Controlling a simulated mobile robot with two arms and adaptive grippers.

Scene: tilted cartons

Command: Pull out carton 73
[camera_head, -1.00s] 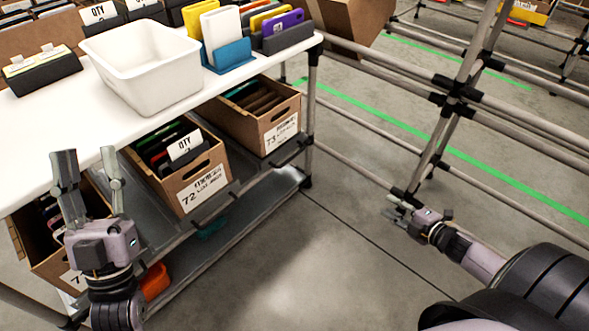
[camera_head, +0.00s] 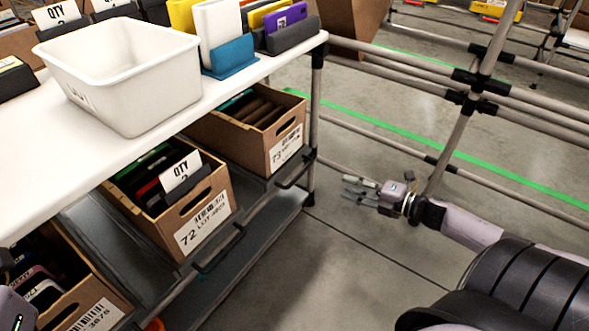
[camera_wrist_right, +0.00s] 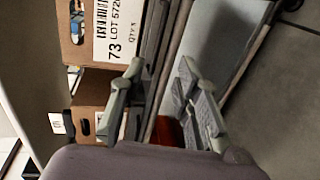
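Carton 73 (camera_head: 258,130) is a brown cardboard box with a white label and a handhold slot, tilted on the lower shelf under the white tabletop. Dark items stand inside it. In the right wrist view, its label reading 73 (camera_wrist_right: 115,30) shows at the top. My right gripper (camera_head: 358,189) is open and empty, to the right of the carton and apart from it. Its spread fingers show in the wrist view (camera_wrist_right: 162,75). Only a bit of my left gripper's body (camera_head: 14,308) shows at the lower left edge; its fingers cannot be made out.
Carton 72 (camera_head: 205,222) stands left of carton 73, with another carton (camera_head: 95,305) further left. A white bin (camera_head: 150,95) stands on the tabletop (camera_head: 60,165) above. A shelf post (camera_head: 315,130) stands close to carton 73's right side. Pipe rails (camera_head: 450,90) run behind my right gripper.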

